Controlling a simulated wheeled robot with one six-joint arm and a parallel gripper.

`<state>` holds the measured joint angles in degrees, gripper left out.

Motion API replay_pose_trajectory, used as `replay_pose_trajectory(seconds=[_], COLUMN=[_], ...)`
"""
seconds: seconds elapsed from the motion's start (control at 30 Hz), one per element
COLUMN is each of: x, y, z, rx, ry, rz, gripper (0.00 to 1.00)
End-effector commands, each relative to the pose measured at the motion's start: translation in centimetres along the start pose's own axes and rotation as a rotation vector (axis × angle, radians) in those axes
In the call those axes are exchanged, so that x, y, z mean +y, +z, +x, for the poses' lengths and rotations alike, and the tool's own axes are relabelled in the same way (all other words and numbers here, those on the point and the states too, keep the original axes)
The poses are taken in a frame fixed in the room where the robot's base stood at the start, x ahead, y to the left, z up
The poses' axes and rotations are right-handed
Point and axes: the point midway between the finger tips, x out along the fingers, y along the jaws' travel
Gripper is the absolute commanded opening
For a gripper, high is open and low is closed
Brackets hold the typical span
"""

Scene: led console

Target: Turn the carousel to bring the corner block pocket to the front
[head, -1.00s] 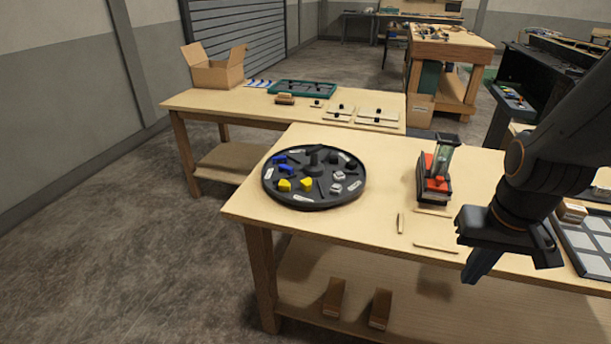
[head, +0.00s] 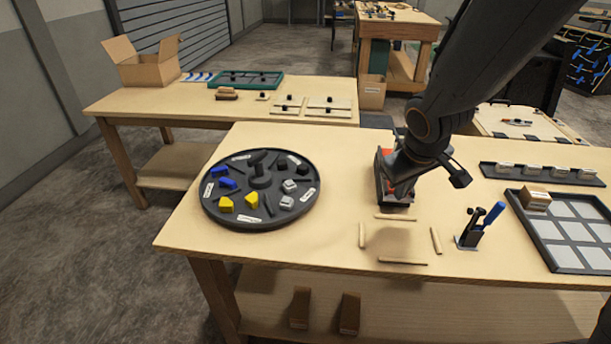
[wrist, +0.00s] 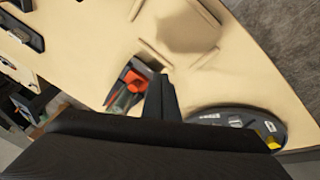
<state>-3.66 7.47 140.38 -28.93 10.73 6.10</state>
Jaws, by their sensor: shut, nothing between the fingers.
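The carousel (head: 262,222) is a round black tray with a raised rim and a central knob (head: 260,176), on the left of the near table. Its pockets hold blue blocks (head: 219,172) at the left, yellow blocks (head: 226,204) at the front left, and grey pieces (head: 288,186) at the right. Small white labels sit by the rim; their text is too small to read. My gripper (head: 398,188) is shut and empty above the table, to the right of the carousel and apart from it. In the wrist view part of the carousel (wrist: 245,118) shows at lower right beside my finger.
A red and black device (head: 381,172) stands behind my gripper. Wooden sticks (head: 403,261) lie on the table in front. At the right are a blue-handled clamp (head: 480,228) and a grey-squared tray (head: 542,232). The table between carousel and sticks is clear.

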Motion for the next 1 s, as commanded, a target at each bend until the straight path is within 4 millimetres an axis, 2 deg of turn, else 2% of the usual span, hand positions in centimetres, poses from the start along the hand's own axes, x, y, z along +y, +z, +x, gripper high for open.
replay_pose_trajectory(seconds=[0.03, 0.13, 0.2, 0.33, 0.5, 0.6, 0.77, 1.0], x=[-0.3, -1.6, -3.3, -7.2, -11.1, -12.3, -13.3, -14.7], y=[-2.6, -7.4, -10.3, -13.9, -15.7, -15.9, -16.2, -17.2], z=[0.8, 1.7, 2.2, 2.8, 3.1, 3.2, 4.1, 7.7], rx=[0.059, 0.177, 0.255, 0.367, 0.445, 0.464, 0.472, 0.470], ry=[0.005, -0.004, -0.027, -0.092, -0.174, -0.203, -0.217, -0.215], rz=[-0.103, -0.306, -0.446, -0.678, -0.882, -0.942, -0.969, -0.968], gripper=[0.00, 0.00, 0.00, 0.00, 0.00, 0.00, 0.00, 0.00])
